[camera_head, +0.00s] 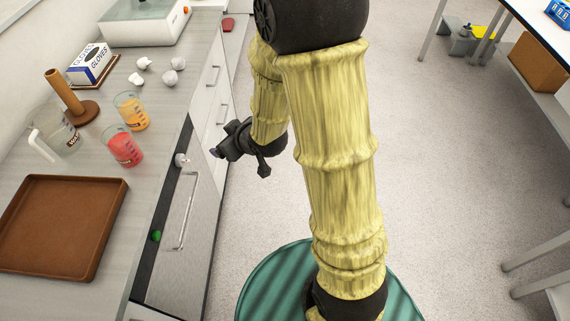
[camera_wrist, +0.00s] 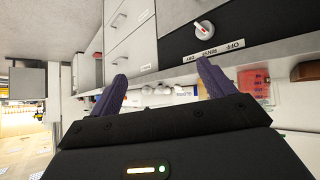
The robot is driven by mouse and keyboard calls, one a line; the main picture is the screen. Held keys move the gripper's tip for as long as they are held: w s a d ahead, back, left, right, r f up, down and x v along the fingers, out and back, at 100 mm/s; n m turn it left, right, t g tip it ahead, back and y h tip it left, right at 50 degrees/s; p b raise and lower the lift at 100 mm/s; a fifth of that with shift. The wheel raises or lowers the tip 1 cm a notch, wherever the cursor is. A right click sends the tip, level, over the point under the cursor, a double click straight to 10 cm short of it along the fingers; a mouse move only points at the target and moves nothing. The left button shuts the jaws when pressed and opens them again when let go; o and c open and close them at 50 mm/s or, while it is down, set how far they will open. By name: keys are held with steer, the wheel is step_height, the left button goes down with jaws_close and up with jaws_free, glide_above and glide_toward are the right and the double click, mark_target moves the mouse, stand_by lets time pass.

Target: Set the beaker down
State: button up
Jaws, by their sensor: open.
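Two beakers stand upright on the grey counter in the head view: one with red juice (camera_head: 122,147) near the counter's front edge and one with orange juice (camera_head: 131,110) just behind it. A clear beaker or jug with a white handle (camera_head: 58,137) stands further left. My gripper (camera_head: 214,152) is off the counter's front, to the right of the beakers and apart from them. In the wrist view my gripper (camera_wrist: 160,75) shows two purple fingers spread wide with nothing between them. The red beaker (camera_wrist: 254,82) shows beyond the right finger.
A brown tray (camera_head: 112,207) lies at the counter's near left. A brown post on a round base (camera_head: 84,112), a glove box (camera_head: 93,65) and several small white objects (camera_head: 142,63) stand further back. Cabinets with handles and a knob (camera_head: 182,160) face my gripper.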

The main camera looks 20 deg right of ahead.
steer(key=s+d+r+m+g+h, duration=0.1)
steer(key=s+d+m+g+h, duration=0.1)
steer(key=s, duration=0.5)
steer(key=s+d+r+m+g+h, duration=0.1)
steer(key=s+d+m+g, duration=0.3)
steer(key=s+d, duration=0.3)
steer(key=shift+s+d+r+h, duration=0.2)
steer(key=shift+s+r+h, duration=0.15)
steer(key=shift+h, duration=0.05)
stand_by(0.5)
